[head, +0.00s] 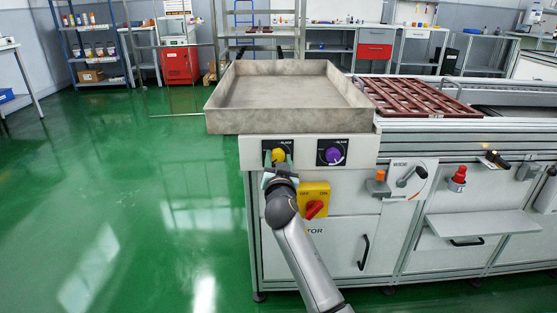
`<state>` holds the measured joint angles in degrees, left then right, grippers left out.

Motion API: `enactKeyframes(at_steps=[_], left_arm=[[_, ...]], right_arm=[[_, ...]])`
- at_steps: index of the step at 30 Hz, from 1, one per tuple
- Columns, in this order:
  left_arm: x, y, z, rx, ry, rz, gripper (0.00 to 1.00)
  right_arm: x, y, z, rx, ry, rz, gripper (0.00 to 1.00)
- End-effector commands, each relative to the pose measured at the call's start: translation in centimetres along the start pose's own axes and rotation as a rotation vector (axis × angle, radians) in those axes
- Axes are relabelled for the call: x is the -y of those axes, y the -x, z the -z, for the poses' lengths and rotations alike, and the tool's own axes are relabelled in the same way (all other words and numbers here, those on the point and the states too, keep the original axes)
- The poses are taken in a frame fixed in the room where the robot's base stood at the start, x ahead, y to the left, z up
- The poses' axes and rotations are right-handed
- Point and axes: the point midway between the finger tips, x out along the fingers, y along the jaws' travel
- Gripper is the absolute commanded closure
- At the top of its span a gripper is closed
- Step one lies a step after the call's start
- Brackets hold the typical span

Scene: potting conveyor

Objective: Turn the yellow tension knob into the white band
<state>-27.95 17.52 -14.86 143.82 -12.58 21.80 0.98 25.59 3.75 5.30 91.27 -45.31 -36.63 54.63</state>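The yellow tension knob (279,155) sits on a black dial plate at the left end of the conveyor's front panel. My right gripper (278,162) is at this knob, with one teal fingertip on each side of it. I cannot tell whether the fingers touch the knob or stand just clear of it. The gripper and fingers cover the lower part of the dial, and I cannot make out the white band or where the knob points. My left gripper is not in view.
A purple knob (332,155) is on a similar dial just to the right. Below is a yellow switch box (314,199) with a red rotary switch, close beside my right arm. A large grey tray (290,121) overhangs above the panel. Green floor (130,200) lies open at left.

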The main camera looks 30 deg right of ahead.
Motion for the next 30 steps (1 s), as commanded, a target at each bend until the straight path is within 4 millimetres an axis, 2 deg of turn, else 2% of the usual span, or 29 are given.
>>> enactKeyframes(at_steps=[2,13,23,30], left_arm=[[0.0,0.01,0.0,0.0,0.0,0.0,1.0],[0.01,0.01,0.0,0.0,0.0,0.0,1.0],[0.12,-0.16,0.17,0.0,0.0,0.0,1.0],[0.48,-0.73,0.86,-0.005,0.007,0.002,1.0]], right_arm=[[0.0,0.0,-0.01,0.0,0.0,0.0,0.59],[0.0,-0.01,0.0,0.0,0.0,0.0,1.0],[0.02,-0.01,0.07,0.0,0.03,0.0,1.0],[0.1,-0.02,0.17,0.0,0.156,0.0,1.0]])
